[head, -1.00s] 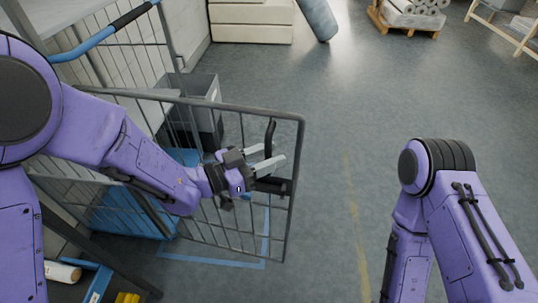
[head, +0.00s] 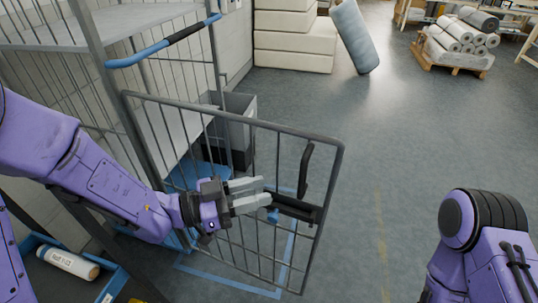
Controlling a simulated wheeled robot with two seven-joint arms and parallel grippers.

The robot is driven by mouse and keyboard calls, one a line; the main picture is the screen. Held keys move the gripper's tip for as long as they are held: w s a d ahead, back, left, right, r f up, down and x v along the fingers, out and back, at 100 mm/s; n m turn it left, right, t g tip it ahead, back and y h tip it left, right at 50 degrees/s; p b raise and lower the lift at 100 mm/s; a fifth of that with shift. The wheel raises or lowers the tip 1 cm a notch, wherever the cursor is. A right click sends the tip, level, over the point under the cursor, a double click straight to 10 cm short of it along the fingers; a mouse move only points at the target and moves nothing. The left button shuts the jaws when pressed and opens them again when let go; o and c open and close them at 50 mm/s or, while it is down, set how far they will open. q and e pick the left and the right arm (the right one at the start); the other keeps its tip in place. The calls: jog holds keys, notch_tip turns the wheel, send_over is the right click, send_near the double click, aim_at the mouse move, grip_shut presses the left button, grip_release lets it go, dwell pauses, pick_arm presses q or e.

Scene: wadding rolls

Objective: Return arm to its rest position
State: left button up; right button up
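My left arm (head: 95,170) comes in from the left, in front of the wire cage trolley. My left gripper (head: 266,191) is open and empty, its two grey fingers pointing right with a gap between them. It lies in front of the trolley's swung-out mesh door (head: 235,122). The black door handle (head: 305,171) is just right of the fingertips, and a gap shows between them. My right arm (head: 485,235) shows only in part at the lower right; its gripper is out of the picture.
A grey bin (head: 235,130) stands behind the door. A blue tray (head: 110,285) with a white roll (head: 70,263) is at the lower left. A pallet (head: 455,62) of rolls and pale stacked blocks (head: 292,45) are at the back. The middle floor is clear.

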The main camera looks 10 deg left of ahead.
pick_arm(q)
jog(key=w+a+f+n+t+y, duration=0.2)
jog(key=a+f+n+y, duration=0.4)
jog(key=f+n+y, duration=0.15)
jog(key=w+a+f+n+t+y, duration=0.2)
jog(key=w+a+f+n+y, duration=0.1)
jog(key=a+f+n+y, duration=0.5)
jog(key=s+a+f+n+g+y, duration=0.2)
jog(key=s+a+f+n+g, duration=0.15)
jog(key=s+f, duration=0.7)
jog(key=s+a+f+g+y, duration=0.1)
jog(key=s+a+f+g, duration=0.1)
jog(key=s+f+g, duration=0.4)
jog(key=s+f, duration=0.5)
jog(key=s, duration=0.4)
jog(key=shift+a+y, duration=0.35)
